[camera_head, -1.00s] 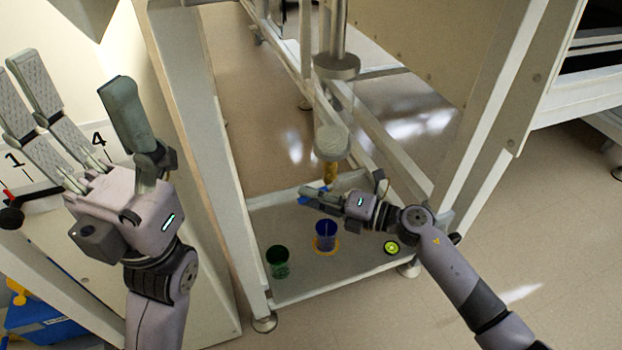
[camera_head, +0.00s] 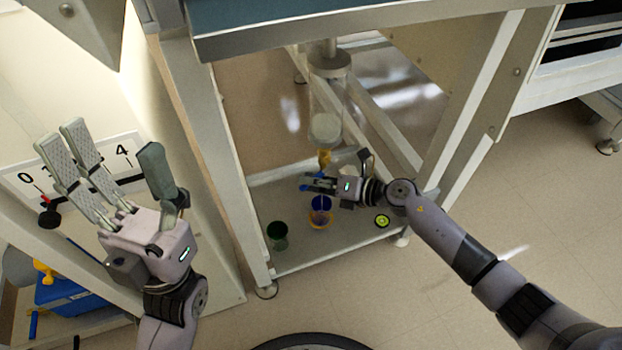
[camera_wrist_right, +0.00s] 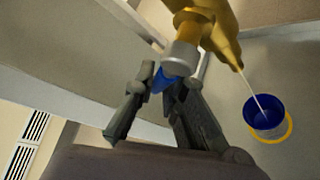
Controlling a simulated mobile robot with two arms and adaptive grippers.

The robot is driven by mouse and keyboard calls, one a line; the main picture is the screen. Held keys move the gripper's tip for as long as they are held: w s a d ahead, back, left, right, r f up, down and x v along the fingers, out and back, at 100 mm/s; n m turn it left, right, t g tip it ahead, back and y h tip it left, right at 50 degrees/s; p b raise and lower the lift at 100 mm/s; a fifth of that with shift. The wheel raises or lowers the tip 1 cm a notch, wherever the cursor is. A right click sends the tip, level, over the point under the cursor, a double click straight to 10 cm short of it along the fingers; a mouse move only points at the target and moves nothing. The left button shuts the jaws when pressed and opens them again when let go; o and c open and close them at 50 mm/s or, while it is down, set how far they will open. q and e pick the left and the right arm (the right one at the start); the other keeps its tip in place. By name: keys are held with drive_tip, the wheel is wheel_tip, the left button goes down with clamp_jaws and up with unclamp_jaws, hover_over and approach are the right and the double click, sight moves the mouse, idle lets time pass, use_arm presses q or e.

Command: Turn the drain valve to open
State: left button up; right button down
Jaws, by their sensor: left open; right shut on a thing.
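The drain valve (camera_head: 324,157) is a brass fitting under a clear vessel. In the right wrist view the brass valve body (camera_wrist_right: 215,22) has a silver collar and a spout. A thin pale stream runs from the spout into a blue cup (camera_wrist_right: 266,112). The cup (camera_head: 320,216) also shows in the head view, with a yellow ring around it. My right gripper (camera_head: 318,183) is shut on the valve's blue handle (camera_wrist_right: 161,82), mostly hidden between the fingers. My left gripper (camera_head: 115,165) is open and empty, raised at the left, away from the valve.
A green cup (camera_head: 277,235) stands left of the blue cup on the low shelf (camera_head: 290,262). A round yellow-green item (camera_head: 382,221) lies at its right. Frame posts (camera_head: 215,150) flank the shelf. A numbered scale panel (camera_head: 110,160) is behind my left gripper.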

drive_tip(key=shift+f, duration=0.15)
drive_tip(key=c, duration=1.6)
unclamp_jaws()
drive_tip(key=shift+c, duration=0.2)
drive_tip(key=shift+d, duration=0.1)
drive_tip(key=v, duration=1.2)
